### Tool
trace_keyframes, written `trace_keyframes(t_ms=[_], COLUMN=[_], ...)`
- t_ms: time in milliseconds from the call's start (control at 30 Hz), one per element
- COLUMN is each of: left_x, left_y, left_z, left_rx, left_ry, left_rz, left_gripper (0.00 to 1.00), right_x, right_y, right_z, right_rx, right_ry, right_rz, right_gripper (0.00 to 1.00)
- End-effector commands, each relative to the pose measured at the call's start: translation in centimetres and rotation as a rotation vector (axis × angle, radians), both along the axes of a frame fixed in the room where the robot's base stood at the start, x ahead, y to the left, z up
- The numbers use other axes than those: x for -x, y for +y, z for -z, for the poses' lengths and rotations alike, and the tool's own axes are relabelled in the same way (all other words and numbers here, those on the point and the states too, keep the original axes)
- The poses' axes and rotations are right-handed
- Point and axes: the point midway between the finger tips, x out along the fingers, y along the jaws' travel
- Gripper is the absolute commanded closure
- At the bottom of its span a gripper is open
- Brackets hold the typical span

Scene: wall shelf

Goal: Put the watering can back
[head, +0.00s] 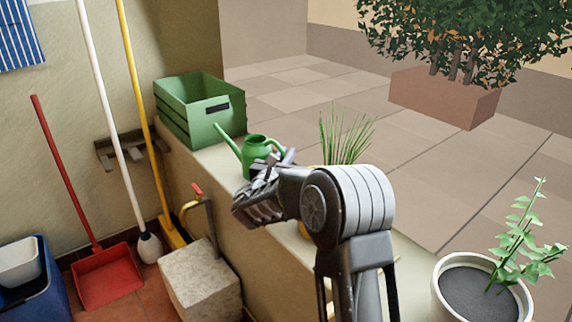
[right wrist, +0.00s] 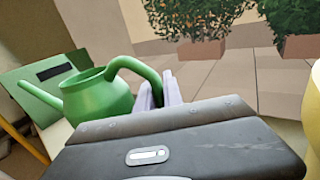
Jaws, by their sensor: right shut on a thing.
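The green watering can (head: 255,146) is at the low wall's ledge (head: 196,160), just right of the green crate, with its spout pointing left toward the crate. It looks roughly upright in the head view. My right gripper (head: 285,158) is shut on its handle, from the right side. In the right wrist view the can (right wrist: 98,97) is left of the fingers (right wrist: 165,92), and its curved handle runs between them. I cannot tell whether the can's base touches the ledge, because my gripper hides part of it. My left gripper is not in view.
The green crate (head: 190,118) stands on the ledge behind the can. A spiky plant (head: 345,137) stands right of it, partly behind my right arm. A white-potted plant (head: 455,290) is at front right. A stone block with a tap (head: 202,280), brooms and a red dustpan (head: 105,275) are at left.

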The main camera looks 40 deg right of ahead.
Motion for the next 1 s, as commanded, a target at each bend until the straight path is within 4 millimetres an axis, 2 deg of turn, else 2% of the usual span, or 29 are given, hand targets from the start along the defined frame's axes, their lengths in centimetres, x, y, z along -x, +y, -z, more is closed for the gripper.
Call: trace_keyframes(t_ms=[33,100,567,600,800,867,1000], left_x=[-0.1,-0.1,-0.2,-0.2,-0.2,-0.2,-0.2], left_y=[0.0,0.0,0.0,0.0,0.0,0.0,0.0], left_z=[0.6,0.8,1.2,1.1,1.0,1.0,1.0], left_rx=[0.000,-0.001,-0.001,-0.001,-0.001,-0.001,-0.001], left_ry=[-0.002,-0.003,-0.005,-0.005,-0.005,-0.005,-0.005], left_rz=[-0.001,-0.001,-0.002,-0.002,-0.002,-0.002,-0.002], left_gripper=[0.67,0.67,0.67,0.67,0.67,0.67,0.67], right_x=[0.0,0.0,0.0,0.0,0.0,0.0,0.0], right_y=[0.0,0.0,0.0,0.0,0.0,0.0,0.0], right_z=[1.1,1.6,2.2,2.1,2.1,2.1,2.1], right_rx=[0.001,0.001,0.000,-0.001,0.000,0.000,0.000], right_ry=[0.001,-0.001,-0.002,-0.001,0.000,0.000,0.000], right_rz=[0.000,0.000,0.000,0.000,0.000,0.000,0.000], right_gripper=[1.00,1.00,1.00,0.86,0.70,0.67,0.67])
